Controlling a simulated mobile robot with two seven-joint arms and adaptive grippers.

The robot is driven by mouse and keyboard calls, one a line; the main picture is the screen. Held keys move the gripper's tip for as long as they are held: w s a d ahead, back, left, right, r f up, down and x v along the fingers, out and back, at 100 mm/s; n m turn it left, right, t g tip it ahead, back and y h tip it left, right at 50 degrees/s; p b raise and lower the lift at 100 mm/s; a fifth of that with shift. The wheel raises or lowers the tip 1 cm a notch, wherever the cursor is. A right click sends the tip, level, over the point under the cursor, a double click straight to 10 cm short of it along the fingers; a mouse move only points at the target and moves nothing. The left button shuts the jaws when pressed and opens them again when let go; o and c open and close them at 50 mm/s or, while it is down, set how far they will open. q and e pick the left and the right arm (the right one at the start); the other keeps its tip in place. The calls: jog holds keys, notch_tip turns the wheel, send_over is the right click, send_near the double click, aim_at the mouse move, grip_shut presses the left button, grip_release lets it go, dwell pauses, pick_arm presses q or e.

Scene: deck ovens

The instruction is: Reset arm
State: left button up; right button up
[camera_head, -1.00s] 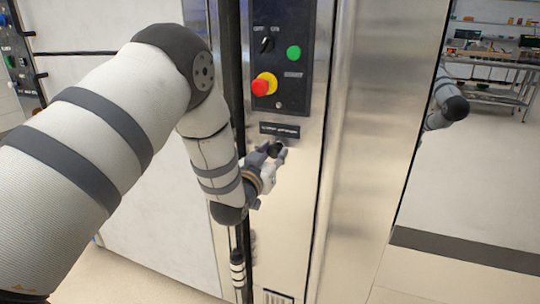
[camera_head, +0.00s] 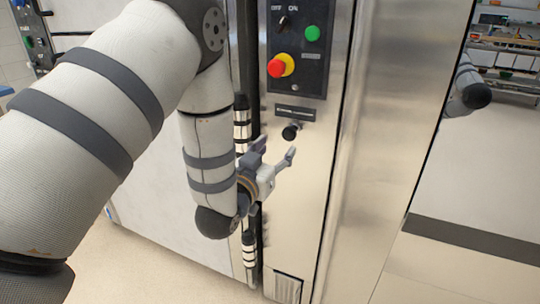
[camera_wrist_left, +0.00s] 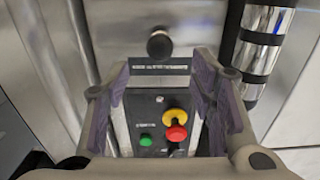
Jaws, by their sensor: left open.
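My left gripper (camera_head: 275,150) is open and empty in the head view, just below and in front of a round black knob (camera_head: 291,131) on the steel oven front. Its fingers do not appear to touch the knob. In the left wrist view my left gripper (camera_wrist_left: 162,68) has its two fingers spread apart. The knob (camera_wrist_left: 159,45) shows there beyond the fingertips, with nothing gripped between them. My right gripper is not in view.
The control panel (camera_head: 297,80) above the knob has a red and yellow stop button (camera_head: 281,65), a green button (camera_head: 312,33) and a rotary switch. A vertical bar stands close beside my left forearm. A rack (camera_head: 505,60) stands far back right; open floor lies before it.

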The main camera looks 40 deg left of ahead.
pick_arm(q)
jog(key=v, duration=0.3)
jog(key=shift+s, duration=0.35)
jog(key=s+d+f+m+g+h+p, duration=0.1)
jog(key=s+d+f+g, duration=0.25)
jog(key=s+f, duration=0.4)
jog(key=s+d+f+g+h+p, duration=0.2)
jog(key=s+f+g, duration=0.3)
jog(key=f, duration=0.5)
jog(key=s+d+f+g, duration=0.2)
jog(key=s+g, duration=0.1)
jog(key=s, duration=0.7)
jog(key=s+d+f+m+g+h+p, duration=0.1)
jog(key=s+d+f+g, duration=0.1)
jog(key=s, duration=0.8)
jog(key=s+d+f+g+p, duration=0.1)
jog(key=s+d+f+g, duration=0.1)
jog(key=s+g, duration=0.4)
jog(key=s+f, duration=0.1)
jog(key=s, duration=0.3)
jog(key=shift+s+d+f, duration=0.2)
jog(key=shift+s+f, duration=0.1)
jog(key=shift+s, duration=0.05)
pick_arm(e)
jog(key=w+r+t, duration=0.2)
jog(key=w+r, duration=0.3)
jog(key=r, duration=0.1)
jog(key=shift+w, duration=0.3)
pick_arm(q)
jog(key=shift+w, duration=0.1)
